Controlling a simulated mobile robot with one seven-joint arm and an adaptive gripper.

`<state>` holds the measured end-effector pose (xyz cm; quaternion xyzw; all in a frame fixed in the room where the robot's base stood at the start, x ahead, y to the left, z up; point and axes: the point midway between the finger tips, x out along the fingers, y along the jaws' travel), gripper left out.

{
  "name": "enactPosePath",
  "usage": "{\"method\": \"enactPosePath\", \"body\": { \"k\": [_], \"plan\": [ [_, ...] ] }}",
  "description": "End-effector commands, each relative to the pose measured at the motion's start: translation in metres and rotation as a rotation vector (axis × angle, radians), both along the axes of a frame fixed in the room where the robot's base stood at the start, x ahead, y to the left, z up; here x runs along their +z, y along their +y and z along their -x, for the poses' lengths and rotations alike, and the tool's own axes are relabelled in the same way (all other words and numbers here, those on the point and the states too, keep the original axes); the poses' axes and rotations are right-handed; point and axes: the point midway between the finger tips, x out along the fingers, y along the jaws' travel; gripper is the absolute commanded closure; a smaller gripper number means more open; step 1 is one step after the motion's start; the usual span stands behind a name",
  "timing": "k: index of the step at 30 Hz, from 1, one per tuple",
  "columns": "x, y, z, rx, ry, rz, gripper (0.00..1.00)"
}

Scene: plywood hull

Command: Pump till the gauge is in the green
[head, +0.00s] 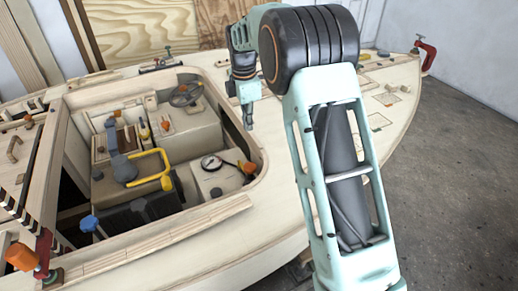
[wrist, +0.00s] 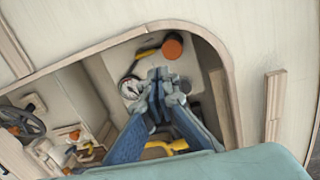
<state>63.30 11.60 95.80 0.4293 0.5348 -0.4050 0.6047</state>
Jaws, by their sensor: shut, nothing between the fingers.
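A round white gauge (head: 211,162) with a dark rim sits on a pale panel inside the cockpit opening; it also shows in the wrist view (wrist: 130,87). Its needle and any green band are too small to read. Beside it is an orange knob (head: 247,168) with a yellow and black piece; the knob also shows in the wrist view (wrist: 172,47). I cannot tell for sure which part is the pump handle. My gripper (head: 248,122) is shut and empty, pointing down above the right side of the opening. In the wrist view its fingertips (wrist: 158,76) appear close to the gauge and knob.
A bent yellow handle (head: 155,172) stands left of the gauge by a blue-grey lever (head: 122,166). A steering wheel (head: 185,95) is at the back. The raised wooden coaming (head: 262,160) borders the opening. A red clamp (head: 428,55) holds the far hull edge.

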Motion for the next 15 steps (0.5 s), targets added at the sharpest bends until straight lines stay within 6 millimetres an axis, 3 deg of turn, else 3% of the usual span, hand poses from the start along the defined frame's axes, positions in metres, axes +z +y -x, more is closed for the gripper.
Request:
{"method": "enactPosePath", "body": {
  "k": [6,15],
  "plan": [
    [-0.015,0.012,0.015,0.084,0.097,-0.026,1.00],
    [-0.016,0.013,0.017,0.091,0.104,-0.027,1.00]
  ]
}}
